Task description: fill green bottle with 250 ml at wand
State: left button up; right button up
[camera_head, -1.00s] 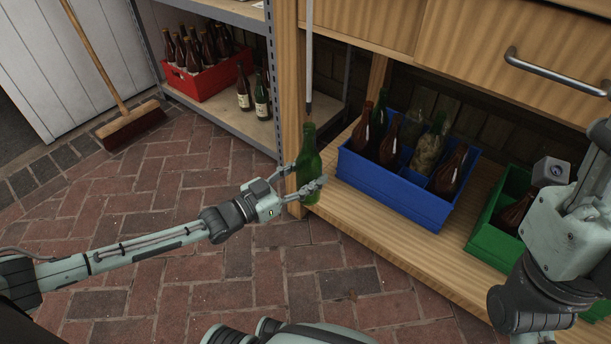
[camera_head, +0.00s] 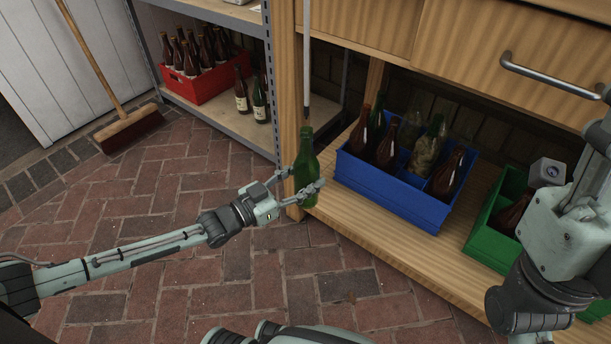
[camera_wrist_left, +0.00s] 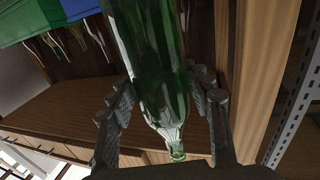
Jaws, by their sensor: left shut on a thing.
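The green bottle (camera_head: 306,172) is upright, held in my left gripper (camera_head: 307,190) in front of the wooden bench post. The left wrist view shows the bottle (camera_wrist_left: 150,60) between the two fingers of the gripper (camera_wrist_left: 162,105), which is shut on its body. The wand (camera_head: 307,60) is a thin grey vertical tube with a dark tip. Its tip ends just above the bottle's mouth, with a small gap visible between them. I cannot tell how much liquid is in the bottle. My right arm shows at the right, but its gripper is not visible.
A blue crate (camera_head: 385,192) of several bottles and a green crate (camera_head: 487,240) stand on the low wooden shelf right of the bottle. A red crate (camera_head: 205,88) and loose bottles are on the metal rack. A broom (camera_head: 130,130) leans at left. The brick floor is clear.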

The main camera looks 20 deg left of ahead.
aim_at(306, 76)
pick_arm(q)
jog(key=shift+r, duration=0.2)
jog(key=shift+r+p, duration=2.8)
jog(key=shift+r, duration=0.05)
jog(key=shift+r, duration=0.1)
notch_tip(306, 76, up, 18)
jog(key=p, duration=1.6)
jog(key=shift+f, duration=0.2)
jog(key=shift+w+r+p, duration=0.1)
jog(key=shift+r+p, duration=0.75)
dwell(1.4)
